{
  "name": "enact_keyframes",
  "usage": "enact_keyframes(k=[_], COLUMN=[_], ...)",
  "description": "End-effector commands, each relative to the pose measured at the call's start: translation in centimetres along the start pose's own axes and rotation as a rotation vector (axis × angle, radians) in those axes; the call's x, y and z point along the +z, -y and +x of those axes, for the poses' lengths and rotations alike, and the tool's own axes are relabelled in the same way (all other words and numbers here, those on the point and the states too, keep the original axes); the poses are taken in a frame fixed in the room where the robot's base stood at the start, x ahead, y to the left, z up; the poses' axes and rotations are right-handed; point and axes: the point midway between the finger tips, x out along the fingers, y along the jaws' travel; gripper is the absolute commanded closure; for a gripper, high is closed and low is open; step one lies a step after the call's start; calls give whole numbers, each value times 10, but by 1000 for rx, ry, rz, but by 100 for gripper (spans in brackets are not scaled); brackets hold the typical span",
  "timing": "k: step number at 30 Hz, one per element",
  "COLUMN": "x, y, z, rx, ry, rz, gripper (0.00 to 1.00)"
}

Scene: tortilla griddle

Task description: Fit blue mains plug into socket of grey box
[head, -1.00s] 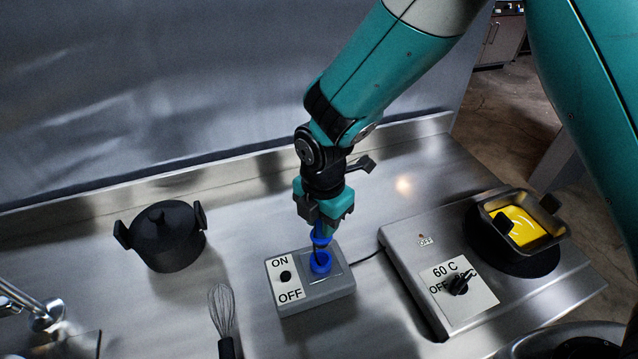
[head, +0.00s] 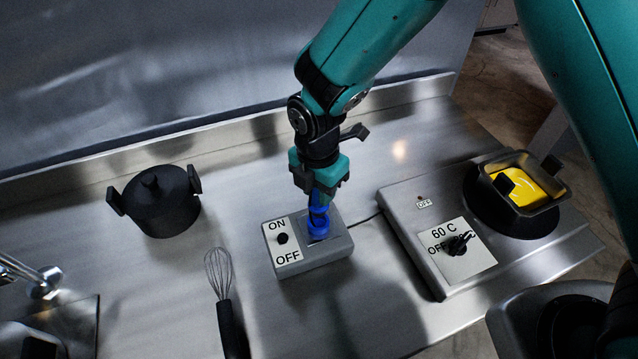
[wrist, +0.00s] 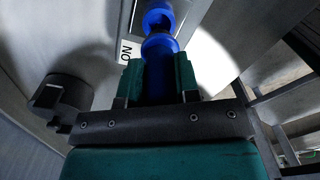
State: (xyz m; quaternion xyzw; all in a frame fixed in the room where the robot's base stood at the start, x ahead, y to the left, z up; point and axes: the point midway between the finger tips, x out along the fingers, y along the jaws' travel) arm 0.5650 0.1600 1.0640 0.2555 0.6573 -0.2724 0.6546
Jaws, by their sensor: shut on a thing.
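The grey box (head: 312,263) stands on the steel counter, with an ON/OFF label and a black knob on its left part. Its round blue socket (head: 318,230) is on the right part of the top. My gripper (head: 318,188) is shut on the blue mains plug (head: 319,209), just above the socket. In the wrist view the plug (wrist: 160,47) shows between the green fingers, with the blue ring of the socket (wrist: 157,16) right beyond it. The two blue parts overlap in both views, so I cannot tell whether they touch.
A black lidded pot (head: 158,205) stands at the left, and a whisk (head: 226,305) lies left of the box. A hotplate unit (head: 425,235) with a pan of yellow content (head: 528,182) is at the right. A dark cable runs between box and hotplate.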

Motion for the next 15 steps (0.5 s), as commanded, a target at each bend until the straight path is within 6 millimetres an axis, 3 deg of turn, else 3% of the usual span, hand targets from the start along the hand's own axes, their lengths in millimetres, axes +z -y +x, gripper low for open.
enact_keyframes(k=[6,15], x=[0,0], y=[-1,-1], z=[21,24], rx=[2,2], ry=[0,0], rz=[0,0], gripper=[94,94])
